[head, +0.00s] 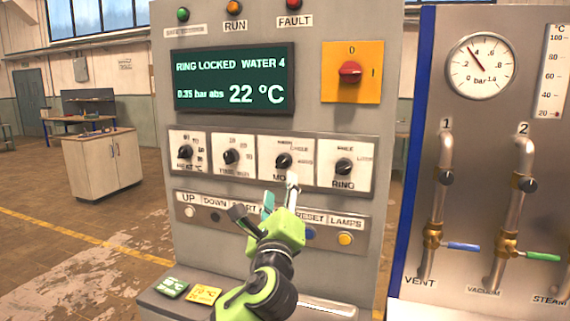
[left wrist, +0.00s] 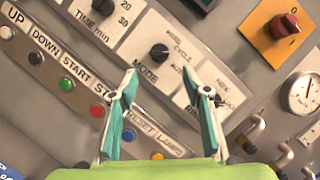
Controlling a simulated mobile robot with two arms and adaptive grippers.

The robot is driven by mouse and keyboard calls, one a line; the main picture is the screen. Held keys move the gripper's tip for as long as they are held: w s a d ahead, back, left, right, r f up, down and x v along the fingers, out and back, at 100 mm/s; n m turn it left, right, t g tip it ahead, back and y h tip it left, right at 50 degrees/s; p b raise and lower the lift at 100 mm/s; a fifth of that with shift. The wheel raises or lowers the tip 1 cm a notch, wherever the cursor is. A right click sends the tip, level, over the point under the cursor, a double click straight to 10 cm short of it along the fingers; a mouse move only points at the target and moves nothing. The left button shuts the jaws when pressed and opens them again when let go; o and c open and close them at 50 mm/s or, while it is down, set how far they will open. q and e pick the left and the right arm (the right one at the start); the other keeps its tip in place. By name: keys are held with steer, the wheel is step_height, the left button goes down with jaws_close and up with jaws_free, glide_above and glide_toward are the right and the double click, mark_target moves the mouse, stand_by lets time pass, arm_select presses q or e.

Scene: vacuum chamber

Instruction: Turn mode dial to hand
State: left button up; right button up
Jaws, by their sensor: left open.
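The mode dial (head: 283,161) is a black round knob on a white plate, third in the row of dials on the grey control panel. It also shows in the left wrist view (left wrist: 159,52), with small position labels above it and MODE printed below. Its exact pointer setting is too small to tell. My left gripper (head: 279,192) is open and empty, just below the dial in the head view. In the left wrist view its two teal-padded fingers (left wrist: 163,85) are spread, with the dial beyond the gap between their tips. It appears apart from the dial. My right gripper is not in view.
Heat and time dials stand left of it, the ring dial (head: 343,167) right. Below runs a row of push buttons, including a yellow lamps button (head: 345,238). A red switch (head: 350,72) sits above. Valve pipes (head: 444,190) stand on the right panel.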

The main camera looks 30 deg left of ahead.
mark_target(284, 164)
arm_select(q)
steer(key=p+x, duration=0.2)
steer(key=x, duration=0.7)
steer(key=shift+w+a+p, duration=0.1)
steer(key=shift+w+p, duration=0.2)
steer(key=shift+w, duration=0.05)
steer(key=shift+w+a, duration=0.25)
steer(key=shift+w, duration=0.3)
steer(key=c, duration=1.1)
